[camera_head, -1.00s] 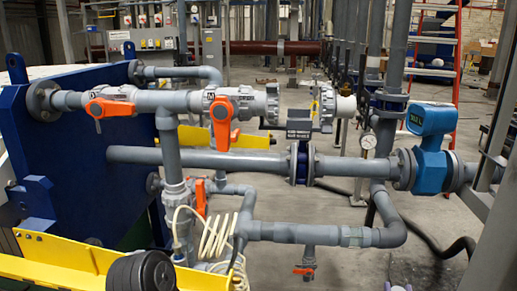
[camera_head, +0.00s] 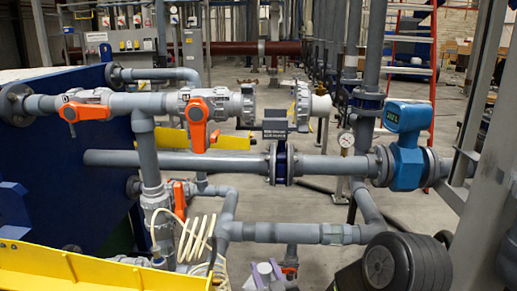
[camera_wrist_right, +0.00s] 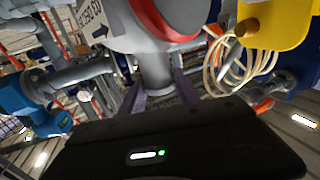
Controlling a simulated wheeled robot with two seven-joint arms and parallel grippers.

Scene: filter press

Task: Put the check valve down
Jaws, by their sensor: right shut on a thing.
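The check valve (camera_wrist_right: 150,30) fills the upper middle of the right wrist view. It has a grey body, a red ring and a white label with dark lettering. My right gripper (camera_wrist_right: 158,88) is shut on its grey neck, with one purple-grey finger on each side. In the head view the right gripper (camera_head: 267,273) shows only its fingertips at the bottom edge, in front of the lower pipe. The valve cannot be made out there. My left gripper is not in view.
Two grey union ends (camera_head: 246,103) face each other across a gap in the upper pipe. A coiled cream hose (camera_head: 195,240) hangs beside the vertical pipe. A yellow rail (camera_head: 90,268) lies at the lower left. A blue flow meter (camera_head: 407,150) stands at the right.

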